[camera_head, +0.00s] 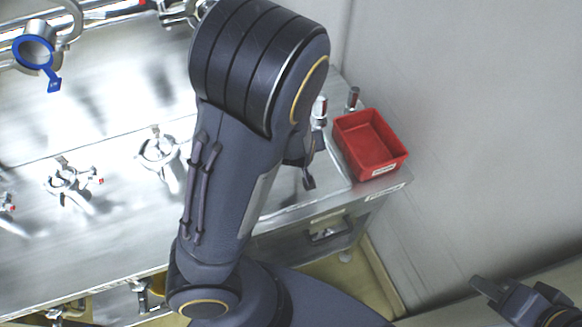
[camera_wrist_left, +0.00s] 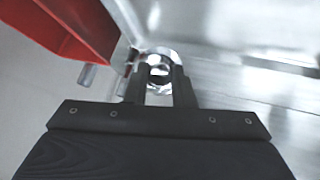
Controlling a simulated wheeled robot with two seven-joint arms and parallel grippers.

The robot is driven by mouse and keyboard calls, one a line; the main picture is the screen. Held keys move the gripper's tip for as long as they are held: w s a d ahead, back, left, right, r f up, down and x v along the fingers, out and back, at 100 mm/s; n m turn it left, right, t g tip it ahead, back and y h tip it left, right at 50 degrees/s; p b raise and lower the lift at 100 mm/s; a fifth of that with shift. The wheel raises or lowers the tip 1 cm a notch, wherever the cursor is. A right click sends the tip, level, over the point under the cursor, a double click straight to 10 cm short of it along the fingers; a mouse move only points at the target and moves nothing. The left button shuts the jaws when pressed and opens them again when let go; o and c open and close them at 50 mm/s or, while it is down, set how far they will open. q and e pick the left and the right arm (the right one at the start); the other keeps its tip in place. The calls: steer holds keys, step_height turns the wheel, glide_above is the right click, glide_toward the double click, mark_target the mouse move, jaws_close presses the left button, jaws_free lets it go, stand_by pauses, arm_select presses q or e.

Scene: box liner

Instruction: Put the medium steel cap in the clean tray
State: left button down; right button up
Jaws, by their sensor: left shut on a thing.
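My left gripper (camera_wrist_left: 158,88) is shut on a shiny steel piece (camera_wrist_left: 159,72), which looks like a steel cap; its size is hard to judge. In the head view my left arm hides most of that gripper and the held piece. A red tray (camera_head: 370,145) stands at the right end of the steel bench. Its white label is too small to read. The tray also shows at the upper left of the left wrist view (camera_wrist_left: 75,30), beside the held piece. My right gripper (camera_head: 512,295) is at the lower right, away from the bench; its jaw state is unclear.
Two small steel cylinders, one (camera_head: 320,110) left of the tray and one (camera_head: 352,98) behind it, stand close by. Steel clamps (camera_head: 158,150) lie on the bench to the left. A wall borders the right side.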

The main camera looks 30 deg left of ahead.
arm_select(q)
steer(key=s+d+r+n+g+h+p, duration=0.15)
steer(key=s+r+n+g+h, duration=0.3)
steer(key=s, duration=0.45)
steer(key=s+r+n+g+h+p, duration=0.2)
steer(key=s+r+n+g+h, duration=0.15)
steer(key=s+n, duration=0.4)
steer(key=w+a+f+b, duration=0.1)
steer(key=w+f, duration=0.1)
steer(key=w, duration=0.1)
steer(key=w+a+f+m+b, duration=0.1)
steer(key=w+f+b, duration=0.1)
steer(key=w+f, duration=0.1)
steer(key=w+a+f+m+b, duration=0.1)
steer(key=w+f+b, duration=0.1)
steer(key=w+f, duration=0.1)
steer(key=shift+w+a+f+y, duration=0.2)
steer(key=shift+w+a+y, duration=0.2)
steer(key=shift+w, duration=0.2)
steer(key=shift+w+a+f+b, duration=0.15)
steer(key=shift+w+f+b, duration=0.2)
steer(key=shift+w+f, duration=0.25)
step_height(320, 180, down, 3)
steer(key=shift+f, duration=0.1)
